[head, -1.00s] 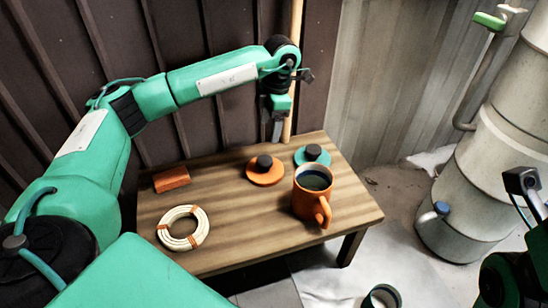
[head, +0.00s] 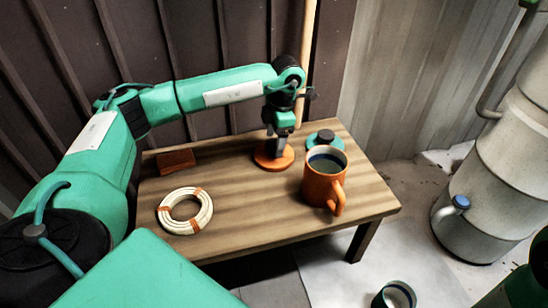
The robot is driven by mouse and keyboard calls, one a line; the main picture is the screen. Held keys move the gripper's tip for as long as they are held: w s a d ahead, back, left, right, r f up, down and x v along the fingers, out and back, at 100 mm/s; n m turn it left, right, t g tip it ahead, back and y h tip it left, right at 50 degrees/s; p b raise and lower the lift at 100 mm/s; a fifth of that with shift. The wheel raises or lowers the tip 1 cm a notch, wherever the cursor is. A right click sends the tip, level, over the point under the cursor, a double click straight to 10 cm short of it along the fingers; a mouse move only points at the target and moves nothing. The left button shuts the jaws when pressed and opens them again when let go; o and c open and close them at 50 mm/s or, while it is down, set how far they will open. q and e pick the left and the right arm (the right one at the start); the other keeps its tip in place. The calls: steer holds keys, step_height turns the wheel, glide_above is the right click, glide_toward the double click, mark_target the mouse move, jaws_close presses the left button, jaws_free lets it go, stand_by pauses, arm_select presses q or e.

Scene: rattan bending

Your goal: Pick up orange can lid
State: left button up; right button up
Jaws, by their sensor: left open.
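The orange can lid (head: 272,159) lies flat on the wooden table, toward its back. It is a round orange disc; its dark knob is mostly hidden by my gripper. My left gripper (head: 279,146) points down right over the lid, with its fingers at the knob. The jaws are open; whether they touch the knob cannot be told. Only a dark green part of my right arm shows at the lower right edge, and its gripper is out of view.
A teal lid (head: 325,140) and an orange mug (head: 323,180) stand just right of the orange lid. A rattan coil (head: 184,210) and a brick-red block (head: 176,160) lie at left. A wooden pole (head: 306,60) rises behind the table. A cup (head: 394,296) is on the floor.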

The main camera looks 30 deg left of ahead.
arm_select(q)
step_height(320, 180, down, 2)
steer(key=shift+s+a+f+b, duration=0.15)
steer(key=shift+f+b, duration=0.1)
steer(key=shift+b, duration=0.25)
steer(key=shift+r, duration=0.1)
steer(key=c, duration=1.1)
steer(key=shift+r, duration=0.1)
